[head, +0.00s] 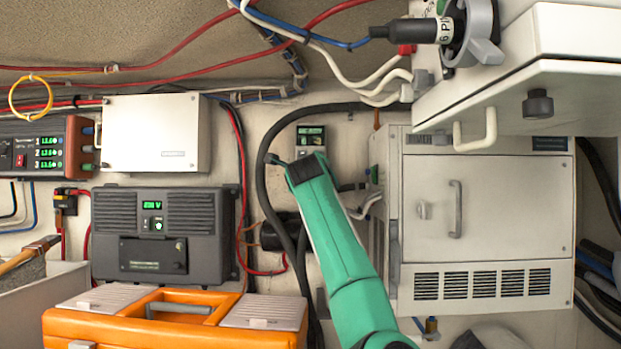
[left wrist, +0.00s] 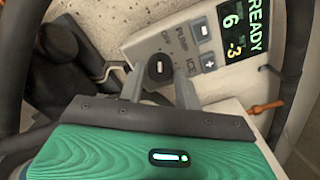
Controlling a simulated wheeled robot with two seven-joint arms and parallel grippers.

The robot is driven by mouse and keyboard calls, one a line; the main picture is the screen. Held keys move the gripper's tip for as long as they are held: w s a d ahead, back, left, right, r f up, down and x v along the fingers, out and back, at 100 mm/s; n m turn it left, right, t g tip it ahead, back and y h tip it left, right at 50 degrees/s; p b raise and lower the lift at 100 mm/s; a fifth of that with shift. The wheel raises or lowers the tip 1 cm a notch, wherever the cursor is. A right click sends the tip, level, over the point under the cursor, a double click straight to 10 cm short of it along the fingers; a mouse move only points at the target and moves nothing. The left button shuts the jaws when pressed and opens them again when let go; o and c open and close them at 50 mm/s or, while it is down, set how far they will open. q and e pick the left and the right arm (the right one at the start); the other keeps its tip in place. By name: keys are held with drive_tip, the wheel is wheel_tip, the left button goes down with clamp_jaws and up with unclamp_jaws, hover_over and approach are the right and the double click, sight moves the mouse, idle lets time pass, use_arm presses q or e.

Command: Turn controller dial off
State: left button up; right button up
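The controller (head: 311,140) is a small pale panel with a lit display on the back wall in the head view. In the left wrist view the controller (left wrist: 233,60) fills the upper right, tilted, its display reading READY, 6 and -3. Its dial (left wrist: 159,67) is a round black knob with a short white mark, with labels including PUMP and ICE around it. My left gripper (left wrist: 160,80) has its fingers apart, one on each side of the dial; I cannot tell whether they touch it. In the head view my left gripper (head: 298,166) is just below the controller. My right gripper is out of view.
A thick black hose (head: 262,185) curves beside the controller. A white cabinet (head: 485,205) stands to the right and a dark charger unit (head: 160,232) to the left. An orange toolbox (head: 165,333) is at the lower left. An orange-tipped fitting (left wrist: 266,107) sits beside the controller.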

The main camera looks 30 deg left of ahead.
use_arm(q)
drive_tip(key=shift+o, duration=1.3)
drive_tip(key=b+v, duration=0.5)
drive_tip(key=v, duration=0.8)
drive_tip(key=shift+s, duration=0.4)
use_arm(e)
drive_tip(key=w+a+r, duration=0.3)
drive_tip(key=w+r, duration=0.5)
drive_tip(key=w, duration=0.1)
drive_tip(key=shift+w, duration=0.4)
use_arm(q)
drive_tip(key=shift+d, duration=0.15)
